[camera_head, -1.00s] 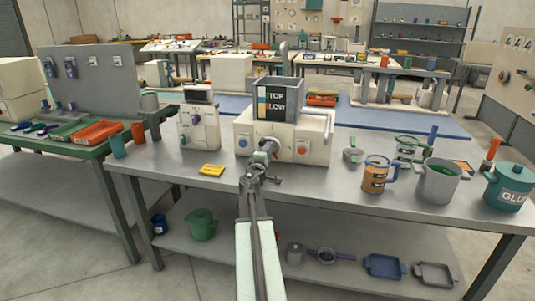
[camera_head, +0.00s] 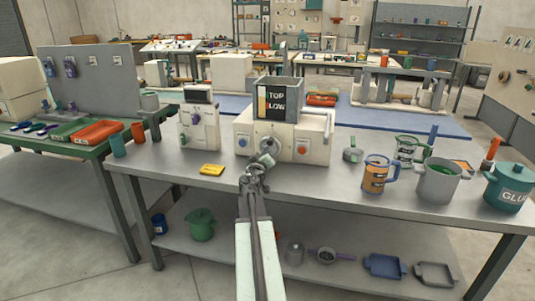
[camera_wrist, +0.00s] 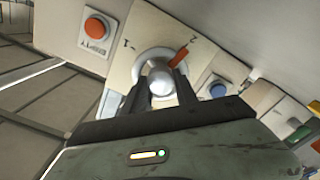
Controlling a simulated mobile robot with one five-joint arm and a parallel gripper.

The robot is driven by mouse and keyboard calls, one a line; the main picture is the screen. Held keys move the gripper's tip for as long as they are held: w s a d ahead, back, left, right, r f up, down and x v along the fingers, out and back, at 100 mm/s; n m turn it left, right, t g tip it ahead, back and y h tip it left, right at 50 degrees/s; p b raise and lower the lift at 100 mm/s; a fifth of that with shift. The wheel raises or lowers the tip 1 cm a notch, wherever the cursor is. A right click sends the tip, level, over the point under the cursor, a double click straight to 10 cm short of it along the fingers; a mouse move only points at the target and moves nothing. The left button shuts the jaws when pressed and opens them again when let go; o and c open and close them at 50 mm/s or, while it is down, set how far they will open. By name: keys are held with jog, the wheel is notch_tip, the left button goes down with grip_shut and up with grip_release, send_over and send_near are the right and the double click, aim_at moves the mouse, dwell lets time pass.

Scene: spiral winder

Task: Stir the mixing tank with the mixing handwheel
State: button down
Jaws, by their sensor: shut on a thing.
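The grey square tank (camera_head: 297,89) stands on top of a cream machine (camera_head: 318,147) at the middle of the bench. Its front panel carries large lettering, partly cut off. A round metal knob (camera_head: 268,147) sits on the machine's front. In the wrist view this silver knob (camera_wrist: 161,84) has a pale collar and an orange pointer (camera_wrist: 177,58). My gripper (camera_head: 253,173) reaches the knob from the front. In the wrist view its dark fingers (camera_wrist: 160,90) close on both sides of the knob. I cannot tell whether this knob is the mixing handwheel.
A blue button (camera_head: 243,142) and an orange button (camera_head: 303,148) flank the knob. A yellow block (camera_head: 212,170) lies on the bench at left. An orange-banded mug (camera_head: 375,178), a grey pot (camera_head: 438,183) and a teal GLUE pot (camera_head: 508,187) stand at right.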

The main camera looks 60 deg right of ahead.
jog(key=shift+m, duration=0.7)
jog(key=c, duration=1.2)
grip_release()
jog(key=shift+d, duration=0.1)
jog(key=shift+c, duration=0.2)
jog(key=v, duration=0.8)
